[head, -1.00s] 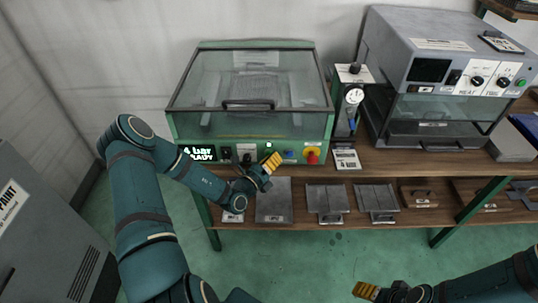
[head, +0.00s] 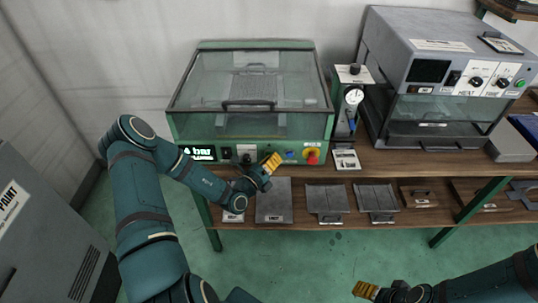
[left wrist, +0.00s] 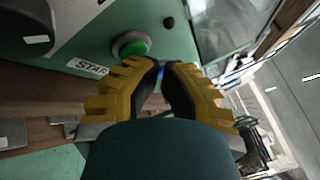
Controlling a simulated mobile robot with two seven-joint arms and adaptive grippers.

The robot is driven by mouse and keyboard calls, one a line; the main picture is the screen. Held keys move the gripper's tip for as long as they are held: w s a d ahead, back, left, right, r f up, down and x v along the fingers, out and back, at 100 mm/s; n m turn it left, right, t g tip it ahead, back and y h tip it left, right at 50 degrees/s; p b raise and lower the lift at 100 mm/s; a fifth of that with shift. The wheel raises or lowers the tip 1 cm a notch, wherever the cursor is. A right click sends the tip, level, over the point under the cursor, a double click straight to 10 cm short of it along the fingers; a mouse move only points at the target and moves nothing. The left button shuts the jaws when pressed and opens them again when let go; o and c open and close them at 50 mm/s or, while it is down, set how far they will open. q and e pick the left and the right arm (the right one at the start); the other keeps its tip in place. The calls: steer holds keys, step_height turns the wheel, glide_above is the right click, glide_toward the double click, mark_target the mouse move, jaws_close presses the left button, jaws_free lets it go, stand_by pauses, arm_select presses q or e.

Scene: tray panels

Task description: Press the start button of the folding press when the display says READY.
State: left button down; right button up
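The folding press (head: 180,127) is a green box with a clear lid, at the centre left of the head view. Its dark display (head: 198,153) shows small white text that I cannot read for certain. In the left wrist view, the round green start button (left wrist: 132,45) sits above the START label (left wrist: 88,67). My left gripper (head: 272,162) is in front of the press's control panel. In the left wrist view its yellow fingers (left wrist: 160,64) are together and empty, just to the right of and below the button, with no clear contact. My right gripper (head: 366,290) is low, away from the press.
A red knob on a yellow plate (head: 312,156) and a blue button (head: 290,154) are right of my left gripper. A gauge unit (head: 353,97) and a grey machine (head: 409,60) stand further right. Metal trays (head: 327,200) lie on the lower shelf.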

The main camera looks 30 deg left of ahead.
arm_select(q)
steer(key=shift+s+d+p, duration=0.35)
steer(key=shift+s+p, duration=0.05)
steer(key=shift+s, duration=0.2)
steer(key=s+d, duration=0.1)
steer(key=s+p, duration=0.1)
steer(key=s, duration=0.1)
steer(key=s+d+p, duration=0.1)
steer(key=shift+s+d, duration=0.15)
steer(key=shift+d, duration=0.15)
stand_by(0.8)
